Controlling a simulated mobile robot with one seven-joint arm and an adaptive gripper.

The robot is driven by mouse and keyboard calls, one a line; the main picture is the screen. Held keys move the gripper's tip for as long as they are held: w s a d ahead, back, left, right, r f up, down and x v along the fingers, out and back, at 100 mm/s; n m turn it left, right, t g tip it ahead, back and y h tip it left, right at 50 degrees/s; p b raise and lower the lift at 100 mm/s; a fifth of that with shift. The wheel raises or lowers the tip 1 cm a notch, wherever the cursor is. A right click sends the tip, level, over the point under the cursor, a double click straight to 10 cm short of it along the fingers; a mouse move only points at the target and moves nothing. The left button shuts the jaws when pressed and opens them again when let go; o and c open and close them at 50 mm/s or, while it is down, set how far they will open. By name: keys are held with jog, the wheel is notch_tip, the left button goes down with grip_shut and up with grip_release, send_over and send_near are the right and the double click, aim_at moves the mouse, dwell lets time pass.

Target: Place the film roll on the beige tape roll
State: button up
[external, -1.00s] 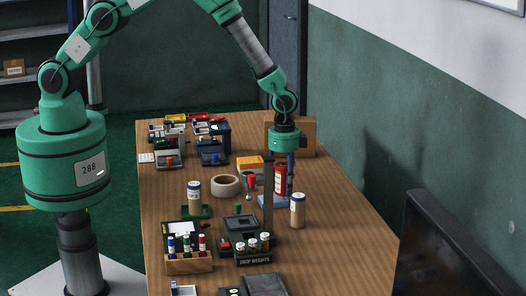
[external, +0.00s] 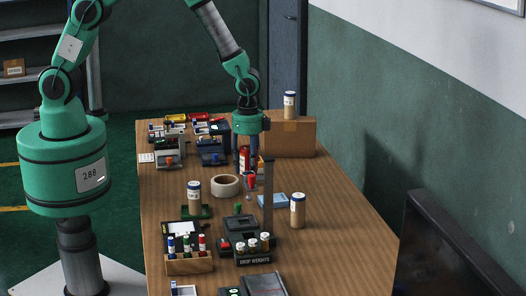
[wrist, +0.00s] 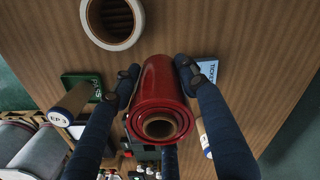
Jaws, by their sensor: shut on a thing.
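The film roll (external: 244,154) is a red, rolled cylinder with a pale core. My gripper (external: 245,164) is shut on it and holds it upright above the table. In the wrist view the film roll (wrist: 160,105) sits between the dark fingers of my gripper (wrist: 158,72). The beige tape roll (external: 225,193) is a wide ring lying flat on the table, in front and slightly left of the held roll. In the wrist view the tape roll (wrist: 118,46) lies at the top, left of the film roll and apart from it.
A labelled canister (external: 194,196) stands on a green pad near the tape roll. Another canister (external: 297,212) stands on the right, near a blue pad (external: 273,200). A dark post stand (external: 268,195) rises in front.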

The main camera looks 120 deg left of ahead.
jog(key=s+d, duration=0.1)
jog(key=s, duration=0.3)
jog(key=s+d+r+b, duration=0.1)
jog(key=s, duration=0.3)
jog(key=s+d+b, duration=0.1)
jog(key=s, duration=0.2)
jog(key=shift+s+d+r, duration=0.25)
jog(key=shift+s+d, duration=0.1)
jog(key=shift+s, duration=0.05)
jog(key=s+d+b, duration=0.1)
jog(key=s+d, duration=0.4)
jog(key=s, duration=0.6)
jog(key=shift+s+m+b, duration=0.2)
jog(key=shift+m+b, duration=0.1)
jog(key=shift+w+f, duration=0.1)
jog(key=shift+f, duration=0.05)
jog(key=b, duration=0.3)
send_over(225, 180)
jog(key=shift+a+f, duration=0.15)
jog(key=shift+f, duration=0.55)
jog(key=shift+f+b, duration=0.3)
jog(key=shift+f, duration=1.5)
jog(key=shift+f, duration=0.15)
